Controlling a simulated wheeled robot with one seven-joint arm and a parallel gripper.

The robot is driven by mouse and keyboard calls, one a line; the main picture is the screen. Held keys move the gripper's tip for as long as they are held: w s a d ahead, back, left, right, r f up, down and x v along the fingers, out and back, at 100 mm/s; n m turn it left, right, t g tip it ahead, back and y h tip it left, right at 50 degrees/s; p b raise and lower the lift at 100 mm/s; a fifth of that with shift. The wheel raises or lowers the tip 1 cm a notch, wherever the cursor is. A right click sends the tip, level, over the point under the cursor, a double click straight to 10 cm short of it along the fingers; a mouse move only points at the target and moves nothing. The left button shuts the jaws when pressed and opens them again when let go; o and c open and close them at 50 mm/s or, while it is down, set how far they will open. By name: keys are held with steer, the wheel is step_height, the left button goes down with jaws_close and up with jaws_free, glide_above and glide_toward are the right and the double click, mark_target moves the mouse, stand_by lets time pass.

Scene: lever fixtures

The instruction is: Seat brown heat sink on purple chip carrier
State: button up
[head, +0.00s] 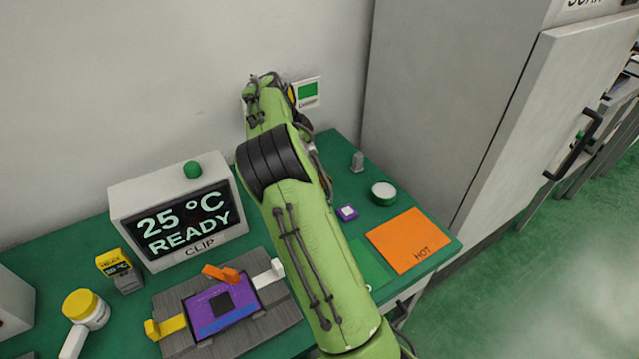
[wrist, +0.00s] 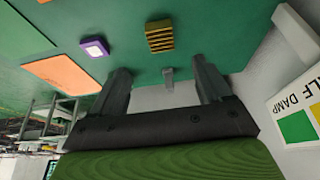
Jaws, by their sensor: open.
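The purple chip carrier (head: 222,308), a flat board with a dark square chip in its middle, lies in the grey fixture in the head view. The brown heat sink (wrist: 159,35), a block with yellowish-brown and dark fins, sits on the green table in the wrist view. The gripper's fingers are hidden in the head view.
The fixture has orange (head: 220,274), yellow (head: 165,326) and white (head: 268,273) levers. A display (head: 185,222) reads "25 °C READY". A small purple piece with a white top (head: 347,212), an orange HOT pad (head: 415,240), a round tin (head: 384,194) and a grey piece (head: 357,160) stand right.

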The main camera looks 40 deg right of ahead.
steer(key=b+x, duration=0.3)
steer(key=x, duration=0.8)
steer(key=shift+f, duration=0.3)
steer(key=shift+r, duration=0.1)
steer(key=c, duration=1.1)
